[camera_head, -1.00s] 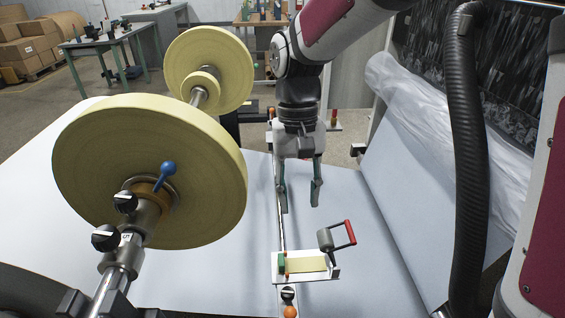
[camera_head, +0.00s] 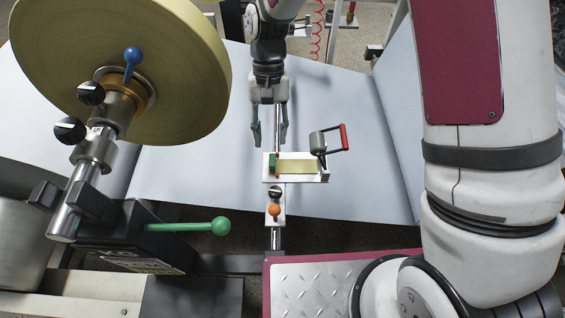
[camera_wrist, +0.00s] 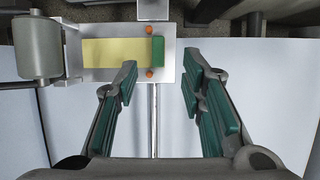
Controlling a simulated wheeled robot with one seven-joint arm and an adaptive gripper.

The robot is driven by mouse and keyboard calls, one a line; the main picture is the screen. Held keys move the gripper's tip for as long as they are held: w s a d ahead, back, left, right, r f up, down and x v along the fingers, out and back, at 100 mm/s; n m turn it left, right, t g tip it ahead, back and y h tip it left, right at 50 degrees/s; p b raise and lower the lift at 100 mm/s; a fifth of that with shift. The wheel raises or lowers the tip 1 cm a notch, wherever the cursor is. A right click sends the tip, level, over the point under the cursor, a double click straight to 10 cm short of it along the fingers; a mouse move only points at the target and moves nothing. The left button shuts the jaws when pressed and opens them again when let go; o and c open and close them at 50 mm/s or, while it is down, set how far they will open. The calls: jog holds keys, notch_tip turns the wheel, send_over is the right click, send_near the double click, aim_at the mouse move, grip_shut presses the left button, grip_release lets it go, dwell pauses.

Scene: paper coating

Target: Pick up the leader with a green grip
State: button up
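The leader is a yellow strip (camera_head: 294,162) with a green grip (camera_head: 273,162) at its left end, lying on a small white tray (camera_head: 296,179). In the wrist view the yellow strip (camera_wrist: 110,52) lies flat, with the green grip (camera_wrist: 158,51) at its right end. My gripper (camera_head: 270,140) is open and empty, its fingers pointing down beside the tray on its far side. In the wrist view my gripper (camera_wrist: 160,78) has its green-padded fingers apart, with the grip just ahead of the gap. Height above the tray is hard to tell.
A grey roller with a red handle (camera_head: 344,137) stands at the tray's right end. An orange knob (camera_head: 274,210) sits on the rail in front. A large yellow roll (camera_head: 185,75) stands at left, with a green-handled lever (camera_head: 220,226) below it. Pale sheet lies behind.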

aim_at(272, 159)
jog(key=shift+b+x, duration=0.6)
jog(key=shift+x, duration=2.65)
jog(key=shift+d, duration=0.15)
grip_shut()
